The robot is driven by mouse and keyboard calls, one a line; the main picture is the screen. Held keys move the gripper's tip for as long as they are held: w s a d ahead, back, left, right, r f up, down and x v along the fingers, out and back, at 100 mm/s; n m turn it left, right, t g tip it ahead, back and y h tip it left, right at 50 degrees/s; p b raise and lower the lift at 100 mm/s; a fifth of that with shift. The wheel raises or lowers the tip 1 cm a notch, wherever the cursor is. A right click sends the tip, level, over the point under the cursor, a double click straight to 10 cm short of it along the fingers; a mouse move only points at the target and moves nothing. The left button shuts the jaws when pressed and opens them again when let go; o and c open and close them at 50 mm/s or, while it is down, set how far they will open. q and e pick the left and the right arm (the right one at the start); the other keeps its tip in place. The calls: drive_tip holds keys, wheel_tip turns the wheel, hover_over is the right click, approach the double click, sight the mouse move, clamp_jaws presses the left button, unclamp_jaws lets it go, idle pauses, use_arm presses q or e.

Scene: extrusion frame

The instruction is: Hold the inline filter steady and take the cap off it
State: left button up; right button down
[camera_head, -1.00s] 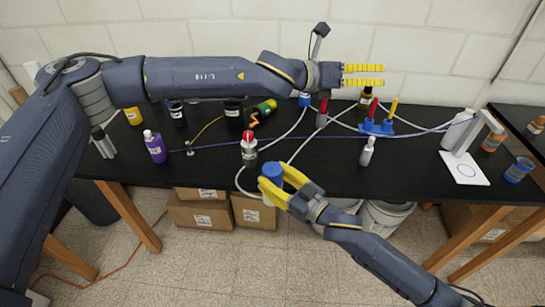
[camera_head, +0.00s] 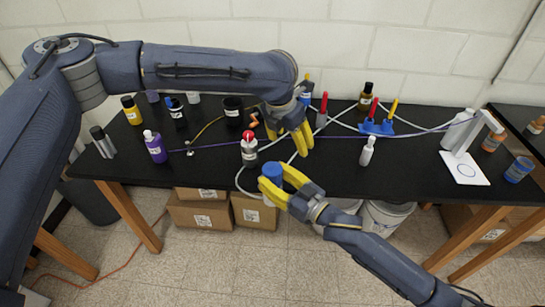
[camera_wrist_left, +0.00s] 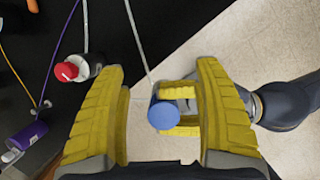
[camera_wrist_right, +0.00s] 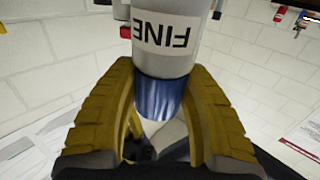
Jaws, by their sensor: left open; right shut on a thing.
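The inline filter (camera_wrist_right: 165,45) is a pale cylinder with a label reading FINE, upside down in the right wrist view. Its blue cap (camera_head: 272,171) shows on top in the head view. My right gripper (camera_head: 272,186) is shut on the filter near the cap, at the table's front edge; the exact grip height is partly hidden. My left gripper (camera_head: 288,143) is open and empty, fingers pointing down, above and behind the filter. In the left wrist view the blue cap (camera_wrist_left: 163,116) lies between the left fingers in the picture, farther off and apart from them.
A red-topped bottle (camera_head: 249,150) stands just left of the filter, with pale tubes near it. A purple bottle (camera_head: 155,147) is farther left. A blue holder (camera_head: 377,126) and a small white bottle (camera_head: 367,151) stand to the right.

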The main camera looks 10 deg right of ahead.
sight(272, 168)
use_arm(q)
drive_tip(key=s+a+y, duration=0.1)
drive_tip(key=s+a+f+m+g, duration=0.1)
drive_tip(key=s+a, duration=0.1)
drive_tip(key=s+a+m+g+y, duration=0.1)
drive_tip(key=s+a, duration=0.1)
drive_tip(key=shift+a+f+y, duration=0.15)
drive_tip(key=shift+y, duration=0.15)
drive_tip(key=shift+s+a+f+g, duration=0.1)
drive_tip(key=shift+f+g, duration=0.2)
drive_tip(key=shift+f, duration=3.65)
drive_tip(key=c, duration=1.4)
drive_tip(key=o, duration=1.3)
drive_tip(key=shift+c, duration=0.2)
drive_tip(key=shift+r, duration=0.15)
